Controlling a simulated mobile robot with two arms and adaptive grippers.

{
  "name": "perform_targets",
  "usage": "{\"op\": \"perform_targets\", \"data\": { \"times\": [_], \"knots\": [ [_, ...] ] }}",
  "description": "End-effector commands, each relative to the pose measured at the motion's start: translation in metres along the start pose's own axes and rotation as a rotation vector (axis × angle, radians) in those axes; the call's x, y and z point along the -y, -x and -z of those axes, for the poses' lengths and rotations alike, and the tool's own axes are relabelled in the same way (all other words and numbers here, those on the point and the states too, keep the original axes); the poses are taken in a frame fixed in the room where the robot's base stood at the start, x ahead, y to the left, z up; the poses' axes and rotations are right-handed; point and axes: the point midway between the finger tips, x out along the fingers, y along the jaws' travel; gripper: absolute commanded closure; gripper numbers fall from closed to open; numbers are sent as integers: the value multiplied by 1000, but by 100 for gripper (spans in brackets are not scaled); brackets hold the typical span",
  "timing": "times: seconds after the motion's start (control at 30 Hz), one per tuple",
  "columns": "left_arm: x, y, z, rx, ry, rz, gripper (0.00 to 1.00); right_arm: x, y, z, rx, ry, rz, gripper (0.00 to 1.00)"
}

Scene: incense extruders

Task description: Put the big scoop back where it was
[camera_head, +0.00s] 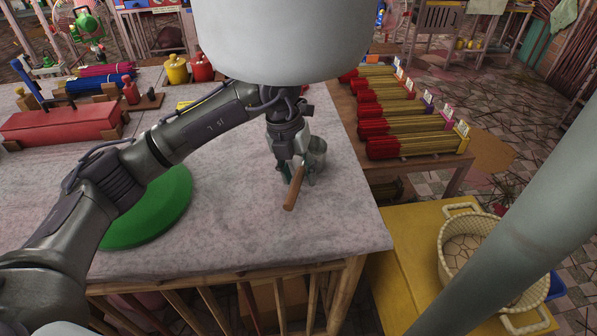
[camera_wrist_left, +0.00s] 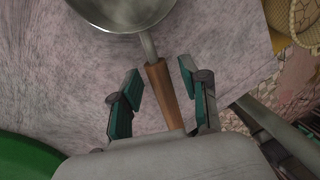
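The big scoop has a metal bowl (camera_wrist_left: 125,8) and a brown wooden handle (camera_wrist_left: 163,95). In the head view its handle (camera_head: 294,190) points toward the table's front edge, and its grey bowl (camera_head: 317,147) shows partly behind my gripper. My left gripper (camera_head: 298,178) is low over the right part of the table, at the handle. In the left wrist view the gripper (camera_wrist_left: 160,76) is open, with the handle between its green-padded fingers and a gap on each side. I cannot tell whether the scoop rests fully on the table. My right gripper is not in view.
The grey table (camera_head: 345,225) is bare around the scoop. A green disc (camera_head: 150,215) lies to the left. A red box (camera_head: 62,122) and red and yellow jars (camera_head: 201,68) stand farther back. Incense bundles (camera_head: 415,145) lie on a side table. A woven basket (camera_head: 470,240) sits at right.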

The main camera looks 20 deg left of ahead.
Motion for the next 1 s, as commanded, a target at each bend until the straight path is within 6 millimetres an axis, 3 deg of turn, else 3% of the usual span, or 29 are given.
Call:
{"op": "perform_targets", "data": {
  "times": [0.27, 0.7, 1.0],
  "knots": [
    [0, 10, -1, 3, 0, 0, 55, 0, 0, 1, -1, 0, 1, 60],
    [0, 96, -1, 5, 0, 0, 55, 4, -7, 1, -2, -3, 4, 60],
    [0, 122, 0, 1, 0, 0, 55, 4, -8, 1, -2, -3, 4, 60]
  ]
}}
